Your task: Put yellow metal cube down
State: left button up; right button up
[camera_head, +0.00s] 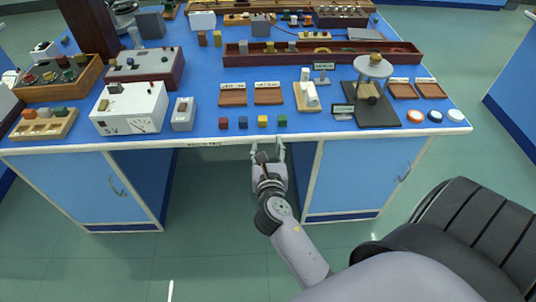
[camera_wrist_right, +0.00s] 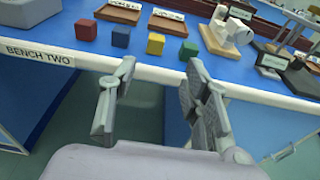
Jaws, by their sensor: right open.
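The yellow cube (camera_head: 262,121) rests on the blue bench top (camera_head: 340,148) near its front edge. It also shows in the right wrist view (camera_wrist_right: 155,44), between a blue cube (camera_wrist_right: 120,37) and a green cube (camera_wrist_right: 188,50). A red cube (camera_wrist_right: 86,29) is at the left end of the row. My right gripper (camera_head: 268,148) is open and empty at the bench's front edge, just short of the yellow cube and apart from it. In the right wrist view its two fingers (camera_wrist_right: 160,70) are spread wide. My left gripper is not in view.
Two brown labelled trays (camera_head: 232,98) (camera_head: 268,96) lie behind the cubes. A white meter box (camera_head: 130,108) and small grey box (camera_head: 183,114) stand left. A white device (camera_head: 307,96) and black-based stand (camera_head: 378,112) are to the right. Bare bench top lies beside the row.

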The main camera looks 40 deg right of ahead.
jog(key=f+v, duration=0.1)
jog(key=v, duration=0.3)
jog(key=s+a+f+m+g+y, duration=0.1)
jog(key=a+f+m+g+y, duration=0.15)
jog(key=f, duration=0.75)
jog(key=s+a+f+m+g+y, duration=0.1)
jog(key=s+a+f+m+y, duration=0.2)
jog(key=f, duration=0.7)
jog(key=s+a+f+m+g+y, duration=0.1)
jog(key=s+a+f+m+g, duration=0.1)
jog(key=s+f+m, duration=0.4)
jog(key=s+a+f+m+g+y, duration=0.1)
jog(key=s+f+m+g, duration=0.3)
jog(key=s+f, duration=0.8)
notch_tip(320, 180, down, 6)
jog(key=shift+s+a+f+m+y, duration=0.15)
jog(key=shift+a+m+y, duration=0.25)
jog(key=shift+m, duration=0.75)
jog(key=shift+o, duration=0.5)
jog(key=s+d+f+m+g, duration=0.1)
jog(key=s+f+m, duration=0.2)
jog(key=s, duration=0.5)
jog(key=s+d+f+m+g, duration=0.2)
jog(key=s+f+m, duration=0.1)
jog(key=s+m, duration=0.3)
jog(key=shift+s+d+f, duration=0.15)
jog(key=shift+s+d, duration=0.2)
jog(key=shift+s, duration=0.6)
